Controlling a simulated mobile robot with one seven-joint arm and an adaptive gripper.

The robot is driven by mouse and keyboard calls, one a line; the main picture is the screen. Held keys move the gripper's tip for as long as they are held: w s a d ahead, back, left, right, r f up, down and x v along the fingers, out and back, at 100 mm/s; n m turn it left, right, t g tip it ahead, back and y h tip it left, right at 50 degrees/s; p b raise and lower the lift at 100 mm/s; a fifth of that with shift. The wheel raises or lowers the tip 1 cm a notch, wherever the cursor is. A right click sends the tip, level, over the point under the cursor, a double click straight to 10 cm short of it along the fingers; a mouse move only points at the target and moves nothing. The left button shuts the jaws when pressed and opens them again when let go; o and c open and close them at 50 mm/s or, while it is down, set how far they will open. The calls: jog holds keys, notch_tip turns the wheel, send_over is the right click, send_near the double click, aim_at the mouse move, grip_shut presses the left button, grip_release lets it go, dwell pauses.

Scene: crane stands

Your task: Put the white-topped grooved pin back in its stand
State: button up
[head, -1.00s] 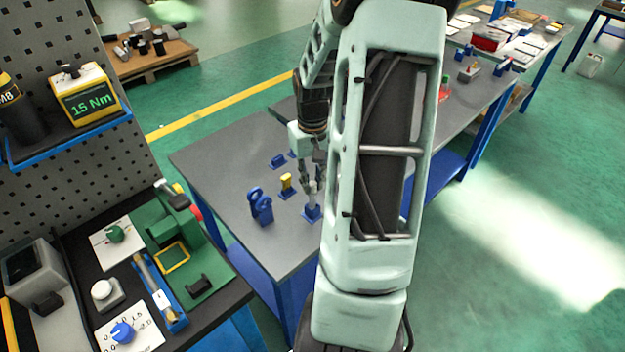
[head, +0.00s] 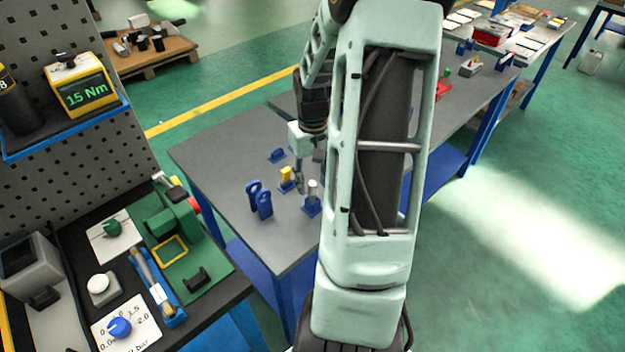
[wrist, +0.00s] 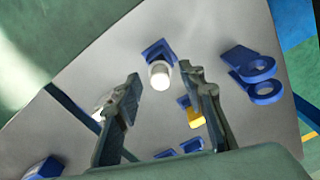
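The white-topped pin (head: 312,187) stands upright in a small blue stand (head: 311,207) on the grey table in the head view. In the wrist view the white top (wrist: 160,76) shows end-on, with its blue stand (wrist: 157,50) right behind it. My gripper (head: 299,187) is just left of the pin in the head view. In the wrist view my gripper (wrist: 159,76) is open, its two fingers apart on either side of the white top with gaps. The pin's groove and lower part are too small or hidden to make out.
A yellow-topped piece (head: 286,174) in a blue stand is close by, left of my gripper. Two upright blue eyelet pieces (head: 259,200) stand nearer the table's left edge. Another blue stand (head: 277,155) is farther back. A whitish thing (wrist: 102,110) is partly hidden behind one finger.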

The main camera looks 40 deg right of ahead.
jog(key=shift+r, duration=0.1)
jog(key=shift+r+p, duration=2.05)
jog(key=shift+r, duration=0.4)
